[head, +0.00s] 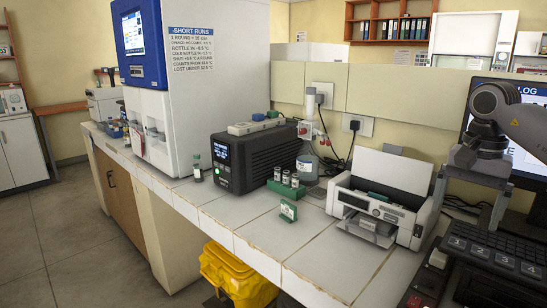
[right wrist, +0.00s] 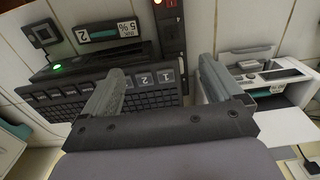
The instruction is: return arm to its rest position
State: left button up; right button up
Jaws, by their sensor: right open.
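My right arm comes in from the right edge of the head view. My right gripper (head: 468,205) hangs fingers down, above the back of the keyboard and beside the white printer. In the right wrist view the two fingers of my right gripper (right wrist: 160,85) are wide apart with nothing between them. Beyond them lie the black keyboard (right wrist: 60,103), which also shows in the head view (head: 500,250), and part of the printer (right wrist: 265,75). I cannot tell how high the fingertips are above the bench. My left gripper is not in view.
The white printer (head: 385,190) stands close left of the gripper. A monitor (head: 530,130) is behind the arm. Further left are a green vial rack (head: 287,188), a black instrument (head: 240,155) and a tall white-and-blue machine (head: 215,60). The tiled bench front (head: 300,240) has free room.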

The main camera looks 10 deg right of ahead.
jog(key=w+a+f+y, duration=0.2)
jog(key=a+f+y, duration=0.2)
jog(key=a+f, duration=0.6)
jog(key=s+a+f+m+t+y, duration=0.1)
jog(key=s+a+m+t+y, duration=0.15)
jog(key=a+m+y, duration=0.85)
jog(key=s+a+f+m+t+y, duration=0.3)
jog(key=a+m, duration=0.4)
jog(key=a, duration=0.8)
jog(key=s+d+f+m+t+h, duration=0.1)
jog(key=d+f+m+t+h, duration=0.35)
jog(key=m, duration=0.95)
jog(key=s+d+f+m+t+h, duration=0.1)
jog(key=d+f+m+t+h, duration=0.35)
jog(key=m, duration=0.95)
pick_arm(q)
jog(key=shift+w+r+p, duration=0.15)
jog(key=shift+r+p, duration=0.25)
pick_arm(e)
jog(key=s+d+f+m+g+h, duration=0.2)
jog(key=s+f+m+h, duration=0.1)
jog(key=s+f+m, duration=0.3)
jog(key=s+d+f+m+g+h, duration=0.2)
jog(key=s+d+f+m+h, duration=0.1)
jog(key=s+f+m, duration=0.4)
notch_tip(320, 180, down, 3)
jog(key=shift+s+d+f+m+h, duration=0.1)
jog(key=shift+s+d+m+h, duration=0.2)
jog(key=shift+s+h, duration=0.15)
